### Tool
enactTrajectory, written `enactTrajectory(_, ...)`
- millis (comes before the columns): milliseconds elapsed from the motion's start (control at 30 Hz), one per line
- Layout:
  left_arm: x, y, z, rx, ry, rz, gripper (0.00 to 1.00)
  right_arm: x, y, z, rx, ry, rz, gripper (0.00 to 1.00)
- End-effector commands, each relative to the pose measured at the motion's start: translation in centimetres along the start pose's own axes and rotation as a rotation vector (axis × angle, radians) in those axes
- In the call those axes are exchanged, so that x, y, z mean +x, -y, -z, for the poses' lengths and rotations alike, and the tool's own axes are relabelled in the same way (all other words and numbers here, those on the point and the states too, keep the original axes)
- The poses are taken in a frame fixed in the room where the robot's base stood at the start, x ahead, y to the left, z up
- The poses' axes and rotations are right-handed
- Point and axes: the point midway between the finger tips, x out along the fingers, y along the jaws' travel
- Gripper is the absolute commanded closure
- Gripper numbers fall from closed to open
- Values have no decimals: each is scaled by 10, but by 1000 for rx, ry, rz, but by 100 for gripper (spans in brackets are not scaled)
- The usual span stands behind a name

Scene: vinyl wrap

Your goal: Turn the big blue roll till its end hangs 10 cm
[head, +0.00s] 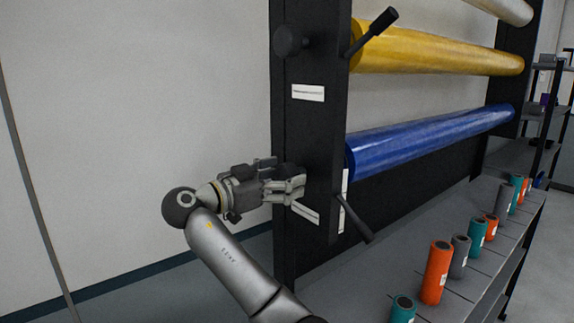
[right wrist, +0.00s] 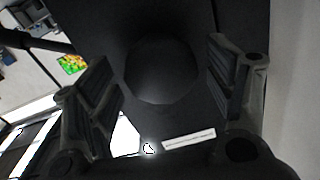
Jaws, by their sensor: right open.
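The big blue roll (head: 430,140) lies level in the black rack, below a yellow roll. No hanging end of it can be made out. A dark crank handle (head: 355,218) slants down near its near end. My right gripper (head: 284,178) is open at the outer face of the rack's near post, at the blue roll's height. In the right wrist view a round black knob (right wrist: 162,69) sits between my two spread fingers (right wrist: 165,95); contact cannot be told. My left gripper is not in view.
The yellow roll (head: 440,52) has its own crank (head: 372,31) and knob (head: 291,40). A white vertical strip (head: 345,187) and labels are on the near post (head: 310,130). Several small orange, teal and grey rolls stand on the shelf (head: 372,285) at right.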

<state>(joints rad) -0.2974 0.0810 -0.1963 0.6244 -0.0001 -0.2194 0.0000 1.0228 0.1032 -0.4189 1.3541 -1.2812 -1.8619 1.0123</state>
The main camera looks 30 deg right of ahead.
Motion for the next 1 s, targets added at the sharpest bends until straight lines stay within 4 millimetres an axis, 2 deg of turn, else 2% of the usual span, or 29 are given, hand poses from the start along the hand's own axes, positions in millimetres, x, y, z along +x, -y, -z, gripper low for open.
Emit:
enactTrajectory(33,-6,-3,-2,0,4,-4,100,5,0,2,-2,0,0,24)
enactTrajectory(167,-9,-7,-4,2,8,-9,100,13,0,1,-1,0,1,24)
enactTrajectory(467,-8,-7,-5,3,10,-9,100,15,0,-1,-1,1,2,24)
enactTrajectory(833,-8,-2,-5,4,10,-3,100,15,0,0,-1,1,2,70)
enactTrajectory(1000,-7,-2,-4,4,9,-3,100,15,0,-1,-9,1,2,70)
